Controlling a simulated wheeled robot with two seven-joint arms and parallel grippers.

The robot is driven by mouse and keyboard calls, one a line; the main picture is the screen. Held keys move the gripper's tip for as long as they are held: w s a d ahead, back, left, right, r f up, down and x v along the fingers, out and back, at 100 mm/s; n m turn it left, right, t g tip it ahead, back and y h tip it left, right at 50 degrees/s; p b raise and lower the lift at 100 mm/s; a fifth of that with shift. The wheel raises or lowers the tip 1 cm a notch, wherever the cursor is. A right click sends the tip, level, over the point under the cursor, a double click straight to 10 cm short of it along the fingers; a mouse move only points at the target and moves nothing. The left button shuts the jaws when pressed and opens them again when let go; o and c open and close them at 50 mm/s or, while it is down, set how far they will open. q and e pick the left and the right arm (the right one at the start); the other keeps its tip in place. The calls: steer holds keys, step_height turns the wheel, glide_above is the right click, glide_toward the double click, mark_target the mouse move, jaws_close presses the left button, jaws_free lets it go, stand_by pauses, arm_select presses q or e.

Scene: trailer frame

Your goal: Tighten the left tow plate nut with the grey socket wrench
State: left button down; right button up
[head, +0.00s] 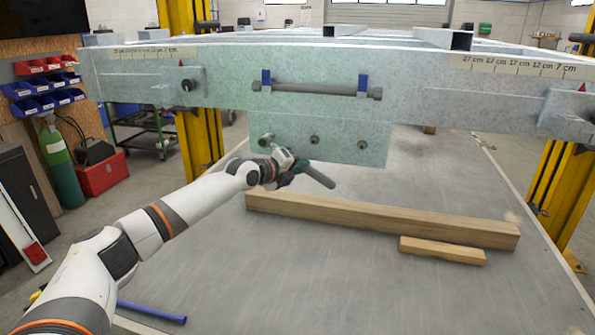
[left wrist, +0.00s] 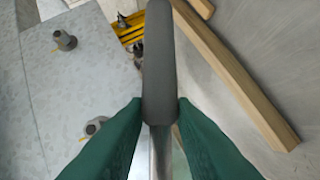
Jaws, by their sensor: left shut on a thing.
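The tow plate (head: 345,140) hangs below the galvanised front beam, with three nuts in a row: the left nut (head: 265,141), the middle nut (head: 314,140) and the right nut (head: 362,143). My left gripper (head: 290,176) is just below the plate's lower left edge, shut on the socket wrench (head: 318,176). The wrench's dark grey handle points right and down, away from the gripper. In the left wrist view, the green fingers grip the wrench (left wrist: 158,70) from both sides. The socket end is hidden, so I cannot tell if it touches the left nut.
A long wooden beam (head: 380,216) and a short wooden block (head: 442,250) lie on the grey floor below. A blue bar (head: 152,312) lies at the lower left. A bolted rod (head: 314,89) runs across the beam above the plate. Yellow posts (head: 198,140) stand at both sides.

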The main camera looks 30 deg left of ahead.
arm_select(q)
steer(key=shift+s+a+f+m+y, duration=0.1)
steer(key=shift+a+f+m+y, duration=0.35)
steer(key=shift+f+m, duration=0.2)
steer(key=shift+a+f+g, duration=0.1)
steer(key=shift+g, duration=0.2)
steer(key=c, duration=1.7)
jaws_free()
jaws_close()
